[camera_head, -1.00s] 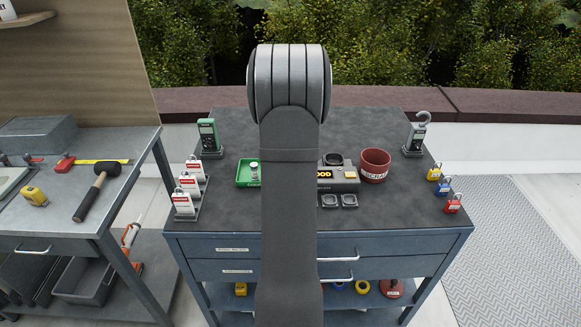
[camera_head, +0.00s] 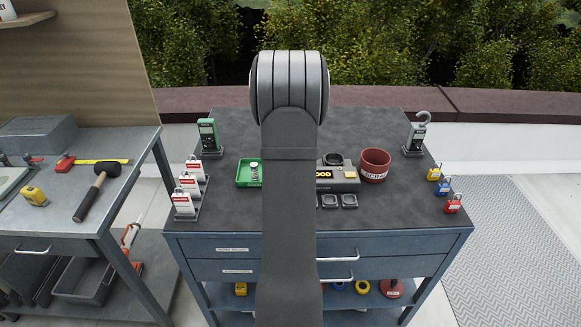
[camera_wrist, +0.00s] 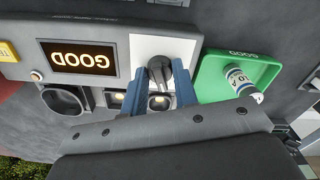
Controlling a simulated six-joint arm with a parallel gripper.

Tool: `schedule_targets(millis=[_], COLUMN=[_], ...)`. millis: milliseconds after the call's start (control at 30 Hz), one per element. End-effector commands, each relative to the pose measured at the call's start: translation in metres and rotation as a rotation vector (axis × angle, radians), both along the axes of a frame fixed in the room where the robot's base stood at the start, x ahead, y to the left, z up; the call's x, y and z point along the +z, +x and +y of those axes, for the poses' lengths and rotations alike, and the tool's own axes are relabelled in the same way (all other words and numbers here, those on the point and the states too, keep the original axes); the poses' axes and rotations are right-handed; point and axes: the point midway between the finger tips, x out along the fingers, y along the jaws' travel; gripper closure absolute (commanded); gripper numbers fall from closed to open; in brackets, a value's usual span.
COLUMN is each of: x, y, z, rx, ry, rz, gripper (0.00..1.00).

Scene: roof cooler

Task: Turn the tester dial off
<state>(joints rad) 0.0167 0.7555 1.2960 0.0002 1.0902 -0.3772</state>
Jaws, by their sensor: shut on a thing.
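The tester (camera_wrist: 20,68) is a grey box; it shows upside down in the wrist view, with a lit display (camera_wrist: 80,60) reading GOOD. Its black dial (camera_wrist: 160,72) sits on a white panel beside the display. My gripper (camera_wrist: 161,78) has its two blue fingers on either side of the dial, shut on it. In the head view the tester (camera_head: 345,172) is partly hidden behind my arm, with the display partly visible. The dial and my gripper are hidden there.
A green tray (camera_wrist: 212,87) with a small labelled cylinder (camera_wrist: 241,84) lies beside the tester. A red scrap cup (camera_head: 375,166) stands right of the tester. Padlocks (camera_head: 444,187) line the bench's right edge, red-and-white tags (camera_head: 189,184) its left.

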Motion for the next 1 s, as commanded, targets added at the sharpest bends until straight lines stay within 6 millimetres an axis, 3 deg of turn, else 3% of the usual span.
schedule_targets(millis=[333, 1000], x=[0.0006, 0.0012], y=[0.0004, 0.0007], z=[-0.0002, 0.0002], rx=[0.101, 0.599], ry=[-0.001, 0.000], rz=[-0.001, -0.002], gripper=[0.96, 0.96])
